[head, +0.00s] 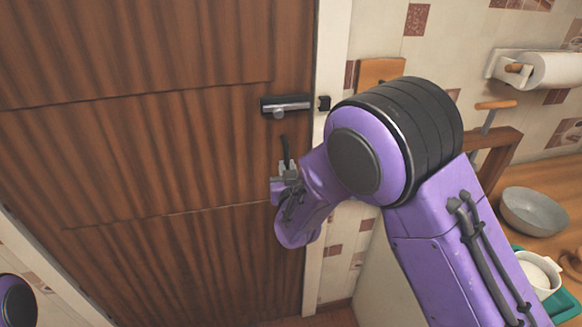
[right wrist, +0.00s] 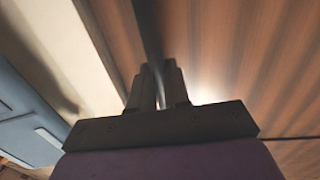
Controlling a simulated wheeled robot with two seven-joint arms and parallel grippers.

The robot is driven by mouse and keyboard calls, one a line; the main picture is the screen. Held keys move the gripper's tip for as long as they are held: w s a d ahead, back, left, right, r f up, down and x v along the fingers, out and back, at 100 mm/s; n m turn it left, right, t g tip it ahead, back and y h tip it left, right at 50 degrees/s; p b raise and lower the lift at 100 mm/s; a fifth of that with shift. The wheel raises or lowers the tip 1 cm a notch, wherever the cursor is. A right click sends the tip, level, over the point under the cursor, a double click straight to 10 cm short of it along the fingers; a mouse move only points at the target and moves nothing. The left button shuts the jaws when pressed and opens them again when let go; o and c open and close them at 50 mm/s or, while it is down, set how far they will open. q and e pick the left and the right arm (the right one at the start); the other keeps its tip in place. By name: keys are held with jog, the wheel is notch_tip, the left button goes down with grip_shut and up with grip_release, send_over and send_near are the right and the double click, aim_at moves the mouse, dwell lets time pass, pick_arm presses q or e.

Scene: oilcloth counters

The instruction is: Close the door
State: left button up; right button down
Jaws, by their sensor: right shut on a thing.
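The brown wooden door (head: 150,150) fills the left of the head view; its right edge lies along the white frame (head: 330,60), and I cannot tell whether it is fully closed. A metal latch (head: 290,107) sits near that edge, beside a dark catch (head: 324,103) on the frame. My right gripper (head: 286,166) is below the latch, close to the door. It is shut on a thin dark bar (head: 285,148), seemingly the door's handle. In the right wrist view the bar (right wrist: 148,30) runs up from between the fingers (right wrist: 158,88). My left gripper is out of view.
A wooden counter stands at the right, with a grey bowl (head: 536,211), a white pot (head: 541,273) and a teal tray (head: 562,306). A paper roll (head: 556,70) hangs on the tiled wall. My right arm covers part of the wall and counter.

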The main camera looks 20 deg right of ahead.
jog(key=shift+r, duration=0.1)
dwell(0.3)
jog(key=c, duration=1.2)
grip_release()
jog(key=shift+o, duration=0.2)
jog(key=shift+s, duration=0.15)
jog(key=b+v, duration=0.2)
jog(key=v, duration=0.8)
jog(key=shift+s, duration=0.25)
jog(key=shift+a, duration=0.15)
